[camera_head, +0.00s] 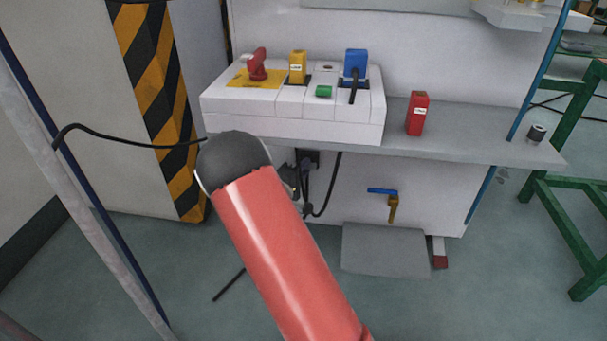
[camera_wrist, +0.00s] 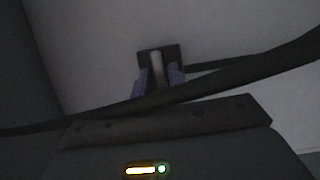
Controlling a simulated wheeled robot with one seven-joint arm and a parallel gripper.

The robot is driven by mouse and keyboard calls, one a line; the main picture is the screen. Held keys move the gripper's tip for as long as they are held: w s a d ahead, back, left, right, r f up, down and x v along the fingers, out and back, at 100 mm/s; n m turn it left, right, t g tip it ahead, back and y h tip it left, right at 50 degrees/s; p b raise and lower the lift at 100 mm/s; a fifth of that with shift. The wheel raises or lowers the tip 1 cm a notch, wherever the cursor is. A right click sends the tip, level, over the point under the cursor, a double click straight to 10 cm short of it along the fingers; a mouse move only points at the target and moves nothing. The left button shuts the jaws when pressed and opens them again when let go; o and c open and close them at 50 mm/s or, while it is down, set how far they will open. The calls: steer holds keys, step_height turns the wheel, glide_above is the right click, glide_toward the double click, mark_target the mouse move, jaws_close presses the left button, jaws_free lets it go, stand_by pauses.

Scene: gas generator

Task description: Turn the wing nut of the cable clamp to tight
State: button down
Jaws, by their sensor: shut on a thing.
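In the wrist view, a small dark block, seemingly the cable clamp (camera_wrist: 172,50), sits on the pale panel. A pale upright piece, seemingly its wing nut (camera_wrist: 156,66), stands in front of it. My gripper (camera_wrist: 158,80) is around this piece, with one bluish finger on each side, shut on it. A black cable (camera_wrist: 225,75) crosses in front of the fingers and hides their lower part. The picture is dark, so the nut's exact angle cannot be told.
A grey shelf (camera_head: 470,132) juts out above the work spot, with a white switch box (camera_head: 290,128) and a red box (camera_head: 417,113) on it. Black cables (camera_head: 328,195) hang beside my arm.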

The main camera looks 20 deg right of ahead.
steer(key=shift+a, duration=0.1)
stand_by(0.3)
steer(key=c, duration=1.4)
jaws_free()
steer(key=shift+c, duration=0.2)
steer(key=v, duration=0.7)
steer(key=shift+s+a, duration=0.25)
steer(key=shift+a, duration=0.1)
